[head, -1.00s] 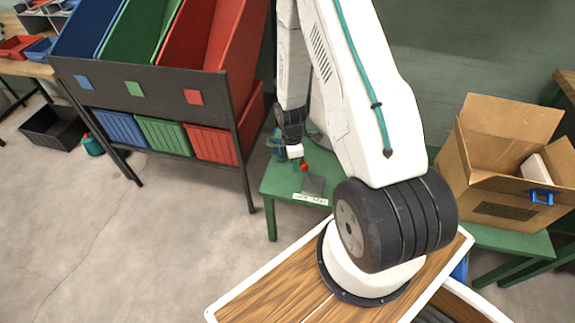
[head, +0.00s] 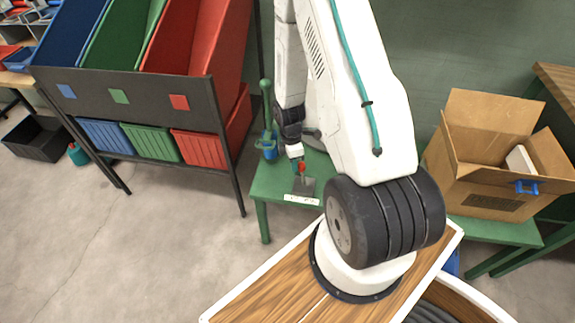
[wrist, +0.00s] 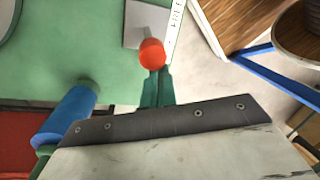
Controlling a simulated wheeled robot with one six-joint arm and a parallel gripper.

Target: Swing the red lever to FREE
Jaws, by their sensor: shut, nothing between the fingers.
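The red lever's round knob (head: 301,168) shows above a grey plate (head: 305,186) on the green table. In the wrist view the knob (wrist: 152,53) sits in front of the same grey plate (wrist: 143,24). My gripper (head: 297,160) is shut and empty. Its teal fingers (wrist: 156,77) point at the knob and their tips meet its edge in the picture; I cannot tell if they touch. A white label strip (head: 301,200) lies at the table's front edge, its words too small to read. The lever's shaft is mostly hidden.
A blue holder (head: 267,145) with a green upright part stands left of my gripper on the green table (head: 263,188). A rack with red bins (head: 200,149) stands further left. An open cardboard box (head: 497,180) stands right of my arm.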

